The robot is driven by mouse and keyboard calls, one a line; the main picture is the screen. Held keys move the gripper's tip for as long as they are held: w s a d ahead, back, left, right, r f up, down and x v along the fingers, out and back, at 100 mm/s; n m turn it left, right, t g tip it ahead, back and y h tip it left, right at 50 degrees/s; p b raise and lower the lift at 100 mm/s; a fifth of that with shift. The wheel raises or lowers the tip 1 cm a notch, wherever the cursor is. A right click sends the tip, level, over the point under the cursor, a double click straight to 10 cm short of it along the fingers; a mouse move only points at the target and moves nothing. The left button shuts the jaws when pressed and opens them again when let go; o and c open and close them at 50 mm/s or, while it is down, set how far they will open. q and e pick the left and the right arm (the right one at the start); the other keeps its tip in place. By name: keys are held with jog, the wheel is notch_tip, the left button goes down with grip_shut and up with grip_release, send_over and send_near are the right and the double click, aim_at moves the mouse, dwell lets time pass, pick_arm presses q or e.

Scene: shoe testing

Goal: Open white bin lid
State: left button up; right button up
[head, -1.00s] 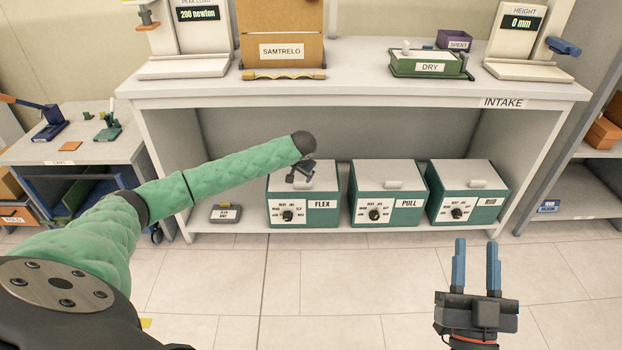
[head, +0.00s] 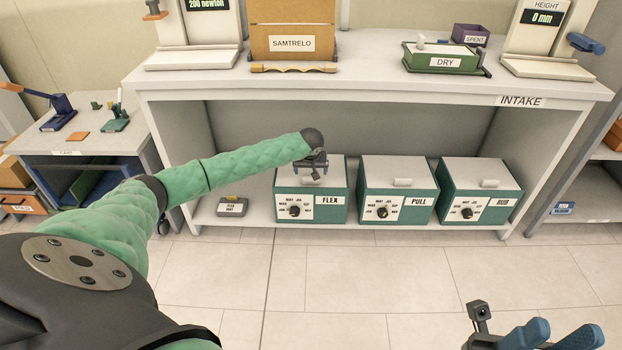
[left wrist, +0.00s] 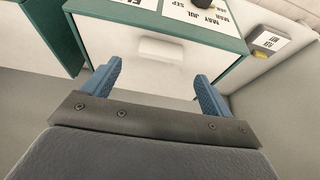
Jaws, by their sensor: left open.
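The FLEX bin (head: 310,203) is a green box with a white front panel, a dial and a white lid. It stands on the low shelf under the bench, and its lid looks shut. My left gripper (head: 316,166) is over that lid, its fingers mostly hidden in the head view. In the left wrist view the lid (left wrist: 150,80) lies below my open blue fingers (left wrist: 158,85), with its small white handle (left wrist: 162,49) ahead of and between the fingertips, not gripped. My right gripper (head: 553,334) is low at the right, open and empty, partly cut off.
The PULL bin (head: 398,203) and RUB bin (head: 477,204) stand to the right with shut white lids. A small grey box (head: 232,206) is on the shelf to the left. The bench top (head: 370,77) overhangs the bins. The floor in front is clear.

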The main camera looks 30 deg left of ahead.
aim_at(311, 178)
pick_arm(q)
jog(key=b+x, duration=0.1)
jog(key=x, duration=0.5)
jog(key=shift+f+b, duration=0.35)
jog(key=shift+f, duration=0.05)
jog(key=c, duration=1.4)
